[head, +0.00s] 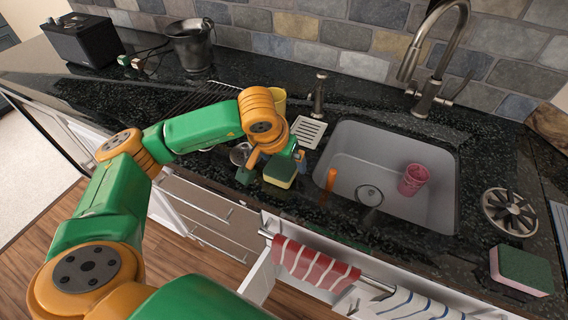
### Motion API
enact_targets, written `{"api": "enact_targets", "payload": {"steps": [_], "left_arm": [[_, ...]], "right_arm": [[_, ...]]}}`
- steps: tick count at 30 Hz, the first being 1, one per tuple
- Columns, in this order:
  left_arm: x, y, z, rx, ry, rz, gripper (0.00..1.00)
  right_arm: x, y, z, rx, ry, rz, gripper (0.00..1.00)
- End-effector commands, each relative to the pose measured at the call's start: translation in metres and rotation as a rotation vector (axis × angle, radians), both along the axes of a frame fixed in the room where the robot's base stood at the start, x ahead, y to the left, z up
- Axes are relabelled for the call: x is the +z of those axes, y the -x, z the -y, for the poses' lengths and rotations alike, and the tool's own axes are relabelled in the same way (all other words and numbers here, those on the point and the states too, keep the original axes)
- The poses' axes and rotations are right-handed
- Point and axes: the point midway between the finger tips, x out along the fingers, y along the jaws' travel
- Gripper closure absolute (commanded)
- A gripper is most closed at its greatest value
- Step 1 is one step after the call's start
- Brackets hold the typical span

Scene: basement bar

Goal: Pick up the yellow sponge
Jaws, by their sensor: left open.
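A small sponge (280,174) with a green top and yellow edge lies on the dark counter just left of the sink. My left gripper (272,168) is right at this sponge, with one finger at its left and the other at its right. The fingers are spread, and the sponge lies between or just below them; contact is hard to tell. My right gripper is out of view.
The sink (438,155) holds a pink cup (413,180). A faucet (428,60) rises behind it. A yellow cup (278,99) stands behind my gripper near a dish rack (203,97). A metal bucket (190,45) stands at the back.

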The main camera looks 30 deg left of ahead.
Motion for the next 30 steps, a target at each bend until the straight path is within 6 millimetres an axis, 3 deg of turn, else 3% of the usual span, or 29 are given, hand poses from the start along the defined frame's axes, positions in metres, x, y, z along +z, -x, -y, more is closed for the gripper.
{"api": "enact_targets", "payload": {"steps": [26, 30], "left_arm": [[-0.0046, 0.0002, 0.0001, 0.001, 0.001, -0.001, 0.00], [-0.0046, 0.0002, 0.0001, 0.001, 0.001, 0.000, 0.32]], "right_arm": [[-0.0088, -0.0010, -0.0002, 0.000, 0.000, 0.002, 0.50], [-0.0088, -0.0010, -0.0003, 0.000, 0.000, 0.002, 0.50]]}}
